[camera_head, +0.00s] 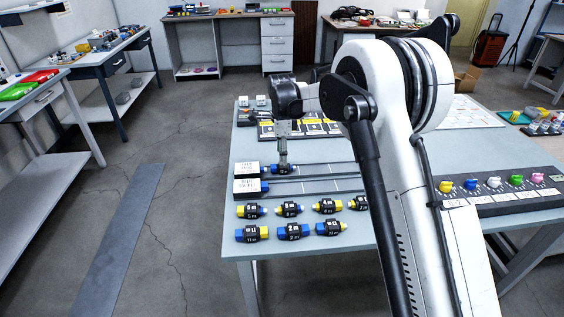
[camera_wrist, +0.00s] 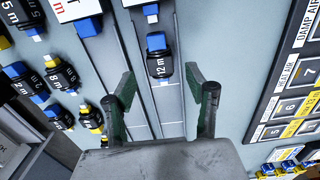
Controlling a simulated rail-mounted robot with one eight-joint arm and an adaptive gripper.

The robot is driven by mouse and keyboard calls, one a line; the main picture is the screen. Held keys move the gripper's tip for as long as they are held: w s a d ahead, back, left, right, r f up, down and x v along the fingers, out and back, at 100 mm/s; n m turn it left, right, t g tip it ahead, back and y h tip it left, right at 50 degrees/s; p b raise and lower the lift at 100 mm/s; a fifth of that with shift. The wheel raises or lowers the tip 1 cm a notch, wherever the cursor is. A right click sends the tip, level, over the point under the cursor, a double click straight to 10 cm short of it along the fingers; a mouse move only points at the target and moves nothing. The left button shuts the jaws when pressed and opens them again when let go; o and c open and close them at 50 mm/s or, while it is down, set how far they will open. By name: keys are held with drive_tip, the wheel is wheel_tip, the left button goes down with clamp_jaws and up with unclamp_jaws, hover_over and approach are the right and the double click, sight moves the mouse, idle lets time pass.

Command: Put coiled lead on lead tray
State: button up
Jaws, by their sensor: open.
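A black coiled lead (camera_wrist: 159,66) marked "12 m", with blue ends, lies on a lane of a long grey tray (camera_wrist: 171,118) in the wrist view. In the head view this lead (camera_head: 285,170) is just below my gripper (camera_head: 283,155). My gripper (camera_wrist: 163,80) is open, with a dark green finger to each side of the lead's lane and clear gaps beside the lead. Nothing is held. The grey tray (camera_head: 325,169) has white label blocks at its left end. Other coiled leads with yellow or blue ends, such as one blue-ended lead (camera_head: 252,234), lie in front of it.
A black board with label cards (camera_head: 295,130) lies behind the tray; it is at the right in the wrist view (camera_wrist: 290,100). A dark rack with colored knobs (camera_head: 490,184) stands at the right. My arm hides the table's middle.

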drive_tip(key=s+d+r+n+t, duration=0.15)
drive_tip(key=s+d+r, duration=0.3)
drive_tip(key=r, duration=0.45)
drive_tip(key=s+d+r+n+t, duration=0.1)
drive_tip(key=s+d+r+n, duration=0.3)
drive_tip(key=r, duration=0.5)
drive_tip(key=s+d+r+n+t, duration=0.1)
drive_tip(key=s+d+r+n, duration=0.35)
drive_tip(key=s, duration=0.75)
drive_tip(key=s+d+f+n+t, duration=0.2)
drive_tip(key=s+d, duration=0.3)
drive_tip(key=s, duration=0.6)
drive_tip(key=s+d+f+n+t, duration=0.1)
drive_tip(key=s+d+f+n, duration=0.3)
drive_tip(key=s, duration=0.7)
drive_tip(key=shift+s+d+t, duration=0.35)
drive_tip(key=shift+s+d, duration=0.05)
drive_tip(key=shift+d, duration=0.1)
